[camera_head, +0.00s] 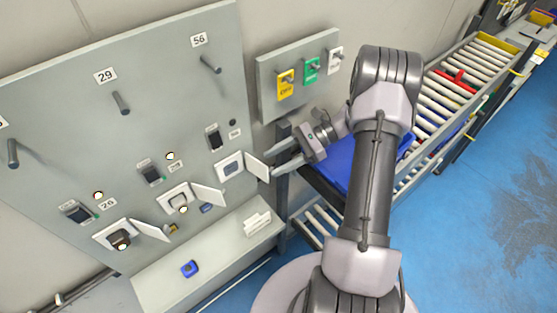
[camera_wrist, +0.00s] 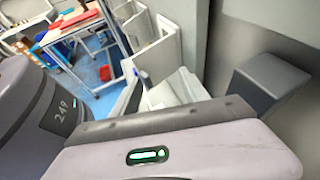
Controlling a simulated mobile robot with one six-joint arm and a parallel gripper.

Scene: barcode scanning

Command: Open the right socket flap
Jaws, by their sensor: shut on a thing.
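The right socket (camera_head: 230,167) is on the grey wall panel, and its white flap (camera_head: 257,165) stands open, swung out to the right. My gripper (camera_head: 271,163) reaches in from the right and is shut on the outer edge of this flap. In the wrist view, a white flap (camera_wrist: 182,88) shows beyond the gripper body, partly hidden by it. The middle socket (camera_head: 176,197) and the left socket (camera_head: 115,235) also have their flaps open. The left socket holds a dark plug (camera_head: 120,240).
Pegs (camera_head: 122,103) and switches stick out of the panel. A small board with coloured tags (camera_head: 311,70) hangs to the right. A ledge below carries a blue object (camera_head: 189,268) and a white stack (camera_head: 257,222). A blue bin (camera_head: 365,175) and roller conveyor (camera_head: 460,80) stand right.

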